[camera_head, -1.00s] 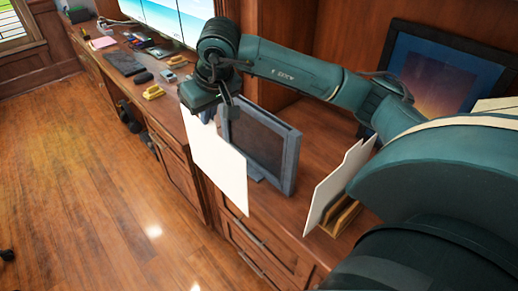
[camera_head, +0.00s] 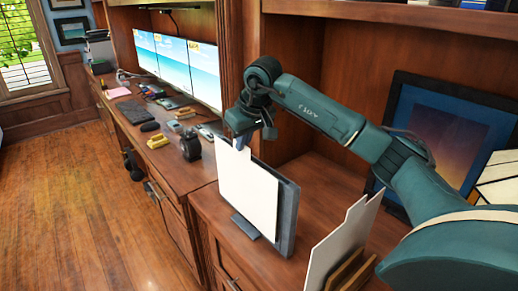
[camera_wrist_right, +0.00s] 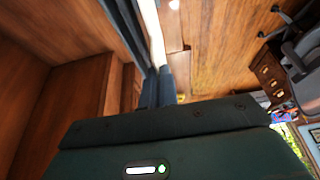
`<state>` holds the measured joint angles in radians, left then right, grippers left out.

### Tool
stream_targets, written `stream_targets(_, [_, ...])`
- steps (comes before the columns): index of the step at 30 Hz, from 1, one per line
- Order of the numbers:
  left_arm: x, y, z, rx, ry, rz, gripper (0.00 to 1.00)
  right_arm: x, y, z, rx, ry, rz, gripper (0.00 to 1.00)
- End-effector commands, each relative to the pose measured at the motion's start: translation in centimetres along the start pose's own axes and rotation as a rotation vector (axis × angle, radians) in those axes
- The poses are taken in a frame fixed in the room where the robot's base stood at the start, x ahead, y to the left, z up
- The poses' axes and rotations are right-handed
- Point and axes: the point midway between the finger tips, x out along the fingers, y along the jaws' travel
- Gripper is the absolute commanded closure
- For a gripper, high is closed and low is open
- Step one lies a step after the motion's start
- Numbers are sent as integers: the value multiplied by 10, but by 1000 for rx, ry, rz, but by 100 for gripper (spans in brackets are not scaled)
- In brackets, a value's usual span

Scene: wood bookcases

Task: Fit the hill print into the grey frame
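My right gripper (camera_head: 242,140) is shut on the top edge of a white sheet, the print (camera_head: 247,190). Only its blank white side faces the head camera, so no hill picture shows. The print hangs upright directly in front of the grey frame (camera_head: 287,218), which stands on the wood counter. It covers most of the frame; the frame's right side and foot show. I cannot tell whether the print touches the frame or sits inside it. In the right wrist view the print's bright edge (camera_wrist_right: 154,35) runs beside the dark frame (camera_wrist_right: 125,28). My left gripper is not in view.
More white sheets (camera_head: 343,243) stand in a wooden rack (camera_head: 352,272) to the right. A dark-framed sunset picture (camera_head: 440,135) leans behind my right arm. A black object (camera_head: 190,147) and small desk items lie left, below the monitors (camera_head: 172,62).

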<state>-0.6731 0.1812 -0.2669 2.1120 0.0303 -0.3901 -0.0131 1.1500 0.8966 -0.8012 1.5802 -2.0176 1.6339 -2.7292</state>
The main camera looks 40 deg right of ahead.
Motion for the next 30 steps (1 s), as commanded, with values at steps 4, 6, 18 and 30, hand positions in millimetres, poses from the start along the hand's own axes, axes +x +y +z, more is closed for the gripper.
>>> stream_targets(4, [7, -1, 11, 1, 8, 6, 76, 19, 12, 4, -2, -1, -2, 100])
stream_targets(6, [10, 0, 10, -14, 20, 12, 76, 26, 17, 4, -4, -1, -3, 100])
stream_targets(18, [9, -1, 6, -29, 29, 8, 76, 28, 20, 4, -9, -1, -2, 100])
stream_targets(30, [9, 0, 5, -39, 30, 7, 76, 27, 20, 4, -9, -1, -3, 76])
